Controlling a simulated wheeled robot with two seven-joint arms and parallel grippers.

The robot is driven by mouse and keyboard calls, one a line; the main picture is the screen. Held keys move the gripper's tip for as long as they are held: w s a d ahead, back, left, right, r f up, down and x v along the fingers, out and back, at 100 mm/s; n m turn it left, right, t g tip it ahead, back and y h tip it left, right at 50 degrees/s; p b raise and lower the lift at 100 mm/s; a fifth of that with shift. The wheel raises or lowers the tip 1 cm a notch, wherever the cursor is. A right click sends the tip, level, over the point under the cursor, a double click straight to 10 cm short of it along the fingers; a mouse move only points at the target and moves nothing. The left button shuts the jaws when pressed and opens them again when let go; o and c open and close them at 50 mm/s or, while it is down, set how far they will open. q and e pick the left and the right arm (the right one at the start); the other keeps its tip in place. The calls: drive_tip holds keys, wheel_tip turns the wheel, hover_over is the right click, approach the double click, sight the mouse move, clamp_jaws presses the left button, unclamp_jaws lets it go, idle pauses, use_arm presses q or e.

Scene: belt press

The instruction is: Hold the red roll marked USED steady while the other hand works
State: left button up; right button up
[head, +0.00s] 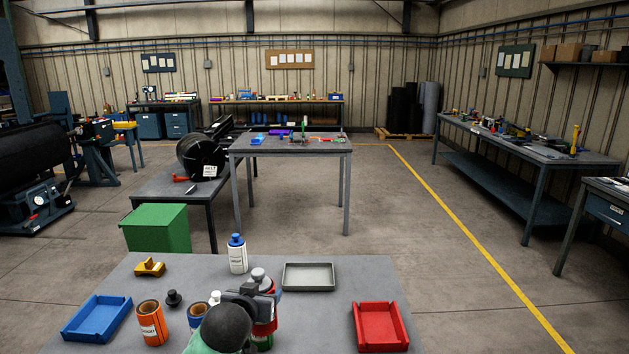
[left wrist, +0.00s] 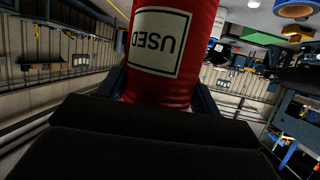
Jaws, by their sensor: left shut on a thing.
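The red roll marked USED (left wrist: 176,85) fills the upper middle of the left wrist view, its white label upside down there. My left gripper (left wrist: 163,95) is shut on it, with a dark finger on each side. In the head view my left gripper (head: 256,301) is over the near table. There the red roll (head: 269,327) is mostly hidden behind the gripper and my arm. It looks upright, but its base is hard to make out. My right gripper is in neither view.
On the near table (head: 350,272) are an orange roll (head: 152,323), a blue tray (head: 98,318), a red tray (head: 380,326), a grey tray (head: 308,277), a white bottle with a blue cap (head: 237,254) and a yellow part (head: 149,267). The tabletop between the grey and red trays is clear.

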use_arm(q)
drive_tip(key=s+a+f+n+y, duration=0.1)
drive_tip(key=s+a+f, duration=0.3)
drive_tip(key=f, duration=0.3)
drive_tip(key=s+a+f+y, duration=0.1)
drive_tip(key=s+a+f, duration=0.3)
drive_tip(key=s+f, duration=0.2)
wheel_tip(320, 180, down, 2)
drive_tip(key=shift+s+f+n, duration=0.15)
drive_tip(key=shift+n, duration=0.25)
drive_tip(key=shift+d, duration=0.1)
